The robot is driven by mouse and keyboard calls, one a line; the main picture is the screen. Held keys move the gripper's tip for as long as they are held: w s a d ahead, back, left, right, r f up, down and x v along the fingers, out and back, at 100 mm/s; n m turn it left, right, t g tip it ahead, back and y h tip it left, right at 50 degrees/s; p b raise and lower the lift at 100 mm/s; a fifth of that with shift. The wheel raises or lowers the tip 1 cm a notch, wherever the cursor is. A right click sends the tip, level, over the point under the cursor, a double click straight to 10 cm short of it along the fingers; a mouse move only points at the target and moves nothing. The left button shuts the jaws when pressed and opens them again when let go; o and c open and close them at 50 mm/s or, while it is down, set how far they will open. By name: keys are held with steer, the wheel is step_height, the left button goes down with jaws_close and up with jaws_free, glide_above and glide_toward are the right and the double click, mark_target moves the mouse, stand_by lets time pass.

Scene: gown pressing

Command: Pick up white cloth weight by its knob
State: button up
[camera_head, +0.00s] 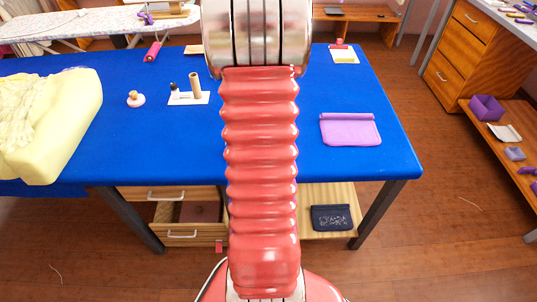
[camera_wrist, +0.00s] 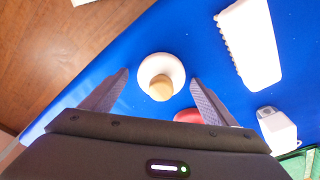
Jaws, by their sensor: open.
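The white cloth weight (camera_wrist: 152,65) is a round white disc with a tan knob (camera_wrist: 160,89) on top. In the wrist view it rests on the blue table cover, centred in the picture. My gripper (camera_wrist: 160,78) is open, with its two dark fingers on either side of the weight in the picture and nothing held. I cannot tell how high the fingers are above the knob. In the head view my arm hides the gripper. A pale pinkish disc with a knob (camera_head: 135,99) stands at the left there; I cannot see the white weight for certain.
In the wrist view a red object (camera_wrist: 188,115) lies close to the right finger, partly hidden. A white ridged piece (camera_wrist: 249,45) and a white block-like object (camera_wrist: 277,129) lie to the right. A purple folded cloth (camera_head: 350,130) lies on the blue table (camera_head: 385,160).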

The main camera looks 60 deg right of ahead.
steer(key=shift+c, duration=0.4)
steer(key=c, duration=1.5)
